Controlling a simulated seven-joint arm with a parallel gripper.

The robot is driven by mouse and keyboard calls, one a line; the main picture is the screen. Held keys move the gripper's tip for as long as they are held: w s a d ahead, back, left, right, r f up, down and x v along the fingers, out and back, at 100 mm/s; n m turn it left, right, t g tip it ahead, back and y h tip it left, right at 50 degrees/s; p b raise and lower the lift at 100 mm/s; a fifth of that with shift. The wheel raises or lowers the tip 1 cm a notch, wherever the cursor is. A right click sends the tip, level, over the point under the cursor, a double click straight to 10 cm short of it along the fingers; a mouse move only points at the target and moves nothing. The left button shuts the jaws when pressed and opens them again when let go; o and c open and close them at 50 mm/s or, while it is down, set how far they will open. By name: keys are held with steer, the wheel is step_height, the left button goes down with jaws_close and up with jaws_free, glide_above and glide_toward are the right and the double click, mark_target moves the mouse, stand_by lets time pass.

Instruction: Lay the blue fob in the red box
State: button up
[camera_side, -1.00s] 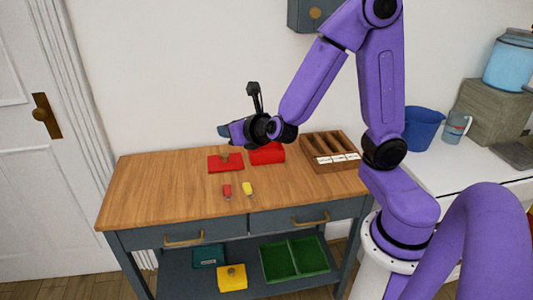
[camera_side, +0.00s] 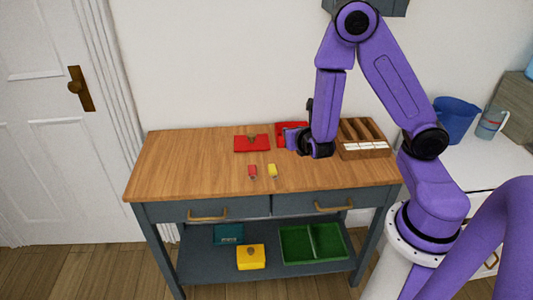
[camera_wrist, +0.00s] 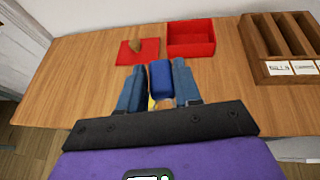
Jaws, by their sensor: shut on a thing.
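The blue fob (camera_wrist: 160,80) is upright between the two fingers of my gripper (camera_wrist: 157,72), which is shut on it. The red box (camera_wrist: 191,42) is open at the top and looks empty in the wrist view, ahead of the fingertips and a little right. In the side view, my gripper (camera_side: 292,139) is above the table and partly hides the red box (camera_side: 287,127). A red lid with a wooden knob (camera_side: 243,146) lies flat on the table left of the box.
A red fob (camera_side: 252,171) and a yellow fob (camera_side: 272,170) lie on the wooden table (camera_side: 180,165). A wooden tray with compartments (camera_side: 367,154) stands right of the box.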

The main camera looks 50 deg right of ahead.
steer(key=s+d+f+m+h, duration=0.1)
steer(key=s+d+f+m, duration=0.15)
steer(key=d+f, duration=0.2)
glide_above(281, 147)
steer(key=s+a, duration=0.4)
steer(key=shift+n+g, duration=0.4)
steer(key=shift+n, duration=0.05)
steer(key=f, duration=0.8)
steer(key=shift+d+f, duration=0.25)
steer(key=shift+f, duration=0.05)
steer(key=shift+w+d+f, duration=0.1)
steer(key=shift+w+f, duration=0.1)
steer(key=shift+f, duration=1.55)
steer(key=shift+f, duration=0.1)
steer(key=o, duration=1)
